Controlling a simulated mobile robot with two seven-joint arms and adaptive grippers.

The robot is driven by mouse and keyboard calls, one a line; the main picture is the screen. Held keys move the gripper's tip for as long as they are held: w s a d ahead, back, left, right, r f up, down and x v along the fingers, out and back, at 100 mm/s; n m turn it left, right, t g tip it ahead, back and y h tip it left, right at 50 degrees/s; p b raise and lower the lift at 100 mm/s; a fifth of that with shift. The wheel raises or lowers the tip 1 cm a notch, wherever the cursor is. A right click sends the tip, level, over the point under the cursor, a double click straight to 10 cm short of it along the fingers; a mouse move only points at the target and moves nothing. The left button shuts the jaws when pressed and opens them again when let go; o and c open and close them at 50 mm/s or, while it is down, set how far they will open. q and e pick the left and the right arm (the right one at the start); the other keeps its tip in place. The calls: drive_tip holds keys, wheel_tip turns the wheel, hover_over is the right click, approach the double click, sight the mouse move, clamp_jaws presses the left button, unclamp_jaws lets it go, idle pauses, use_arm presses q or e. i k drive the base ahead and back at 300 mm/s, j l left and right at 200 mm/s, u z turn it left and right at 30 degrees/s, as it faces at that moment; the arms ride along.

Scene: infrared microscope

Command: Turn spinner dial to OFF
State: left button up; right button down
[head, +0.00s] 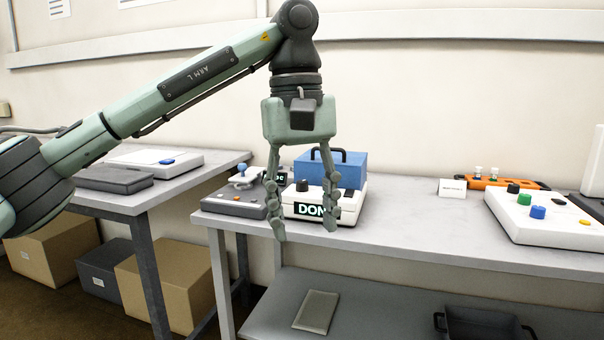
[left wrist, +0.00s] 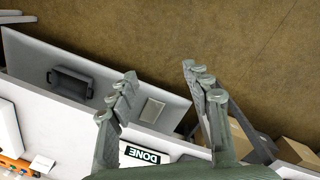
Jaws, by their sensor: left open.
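A white device (head: 352,207) stands on the table behind my left gripper, with a dark display (head: 312,211) whose visible letters read "DON". The display reads "DONE" in the left wrist view (left wrist: 147,155). A black knob (head: 303,185) sits on top of this device. I cannot read any OFF mark, and cannot tell for sure which knob is the spinner dial. My left gripper (head: 305,232) points down, open and empty, in front of the device and apart from the knob. Its fingers (left wrist: 159,72) also show spread in the left wrist view. My right gripper is out of view.
A blue box with a handle (head: 345,168) stands behind the display. A dark grey unit (head: 230,202) is at its left. A white panel with coloured knobs (head: 560,225) is at the right, near an orange rack (head: 515,181). The table's middle (head: 410,225) is clear.

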sight(302, 186)
drive_tip(key=i, duration=1.3)
